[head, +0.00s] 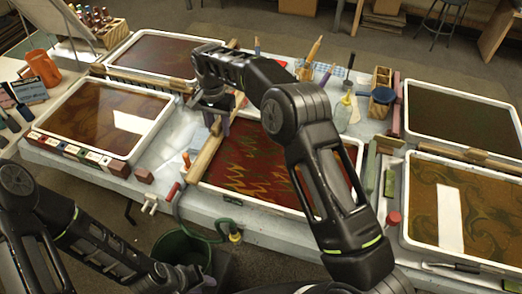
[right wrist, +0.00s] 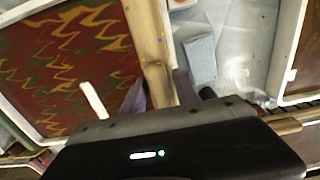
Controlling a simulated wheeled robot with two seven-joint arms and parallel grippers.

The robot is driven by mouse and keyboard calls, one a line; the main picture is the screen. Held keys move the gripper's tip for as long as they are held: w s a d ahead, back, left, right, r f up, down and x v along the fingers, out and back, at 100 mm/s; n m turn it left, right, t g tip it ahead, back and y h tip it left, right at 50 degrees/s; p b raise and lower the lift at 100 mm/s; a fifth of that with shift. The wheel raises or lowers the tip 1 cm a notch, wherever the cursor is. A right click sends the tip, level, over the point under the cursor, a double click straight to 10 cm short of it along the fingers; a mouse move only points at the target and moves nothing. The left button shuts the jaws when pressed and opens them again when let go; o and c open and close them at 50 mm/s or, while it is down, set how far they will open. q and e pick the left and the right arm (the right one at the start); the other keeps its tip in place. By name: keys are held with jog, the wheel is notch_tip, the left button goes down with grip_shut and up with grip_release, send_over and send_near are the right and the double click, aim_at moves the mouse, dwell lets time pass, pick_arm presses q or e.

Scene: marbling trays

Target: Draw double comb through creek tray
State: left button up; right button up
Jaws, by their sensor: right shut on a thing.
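The double comb, seen as a long wooden bar (head: 205,157), lies along the left edge of the middle tray (head: 291,210). That tray holds a red bath with green and yellow zigzags. My right gripper (head: 216,112) reaches over the tray from the right and is shut on the bar. In the right wrist view the bar (right wrist: 149,40) runs between the two fingers (right wrist: 160,92), with the red tray (right wrist: 102,3) beside it. The comb's teeth are hidden. My left gripper (head: 188,275) is low at the front, near a dark bucket, apart from the comb; its fingers are unclear.
Two trays stand left, one brown-swirled (head: 132,156) and one dark red (head: 113,62). Two more stand right, one dark (head: 408,90) and one tan-swirled (head: 404,228). A green bucket (head: 180,247) is on the floor.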

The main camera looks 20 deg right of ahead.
aim_at(218, 121)
dwell(0.3)
jog(key=shift+r+p, duration=1.4)
jog(key=shift+r, duration=0.7)
